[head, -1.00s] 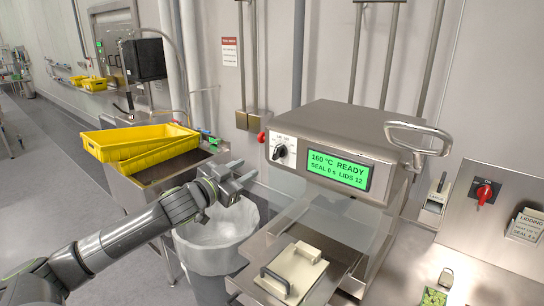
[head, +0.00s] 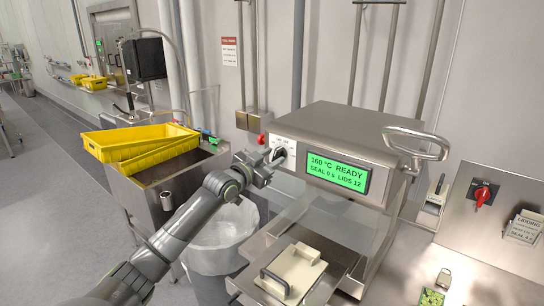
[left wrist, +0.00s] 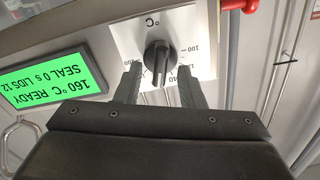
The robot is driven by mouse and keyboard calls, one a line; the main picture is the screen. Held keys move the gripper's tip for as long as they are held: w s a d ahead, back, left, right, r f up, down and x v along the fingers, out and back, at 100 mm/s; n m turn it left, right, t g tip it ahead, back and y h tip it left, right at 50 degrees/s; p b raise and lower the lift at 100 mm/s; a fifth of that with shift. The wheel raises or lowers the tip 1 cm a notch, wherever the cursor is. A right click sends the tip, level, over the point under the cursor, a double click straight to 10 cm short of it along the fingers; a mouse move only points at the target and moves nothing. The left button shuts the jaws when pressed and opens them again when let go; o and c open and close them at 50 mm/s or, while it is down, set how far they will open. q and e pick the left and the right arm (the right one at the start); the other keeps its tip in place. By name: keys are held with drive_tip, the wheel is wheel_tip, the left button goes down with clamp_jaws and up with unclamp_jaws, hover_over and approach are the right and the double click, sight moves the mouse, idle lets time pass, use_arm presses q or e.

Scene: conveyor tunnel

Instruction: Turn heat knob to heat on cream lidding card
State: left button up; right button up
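The heat knob (head: 278,154) is black, on a white dial plate on the front of the steel sealing machine (head: 345,150). In the left wrist view the knob (left wrist: 157,57) shows upside down with numbers around it. My left gripper (head: 264,166) is in front of the dial. In the wrist view its open fingers (left wrist: 158,74) reach to either side of the knob; I cannot tell whether they touch it. The green display (head: 338,172) reads 160 °C READY, SEAL 0 s, LIDS 12. A cream lidding card (head: 524,228) is on the right panel, its small print only partly legible. My right gripper is not in view.
A red button (head: 261,138) sits just left of the dial. The machine's looped handle (head: 418,145) sticks out at its right. A cream block with a dark handle (head: 290,272) lies on the tray below. A lined bin (head: 220,240) and yellow crates (head: 140,145) are to the left.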

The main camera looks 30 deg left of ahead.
use_arm(q)
drive_tip(key=shift+w, duration=0.35)
clamp_jaws()
drive_tip(key=m+b, duration=0.1)
drive_tip(key=b, duration=0.1)
drive_tip(key=shift+f+m+b, duration=0.25)
drive_tip(key=shift+m+b, duration=0.15)
drive_tip(key=shift+d+r+m+b, duration=0.1)
drive_tip(key=shift+r+m+b, duration=0.05)
drive_tip(key=shift+m+b, duration=0.7)
unclamp_jaws()
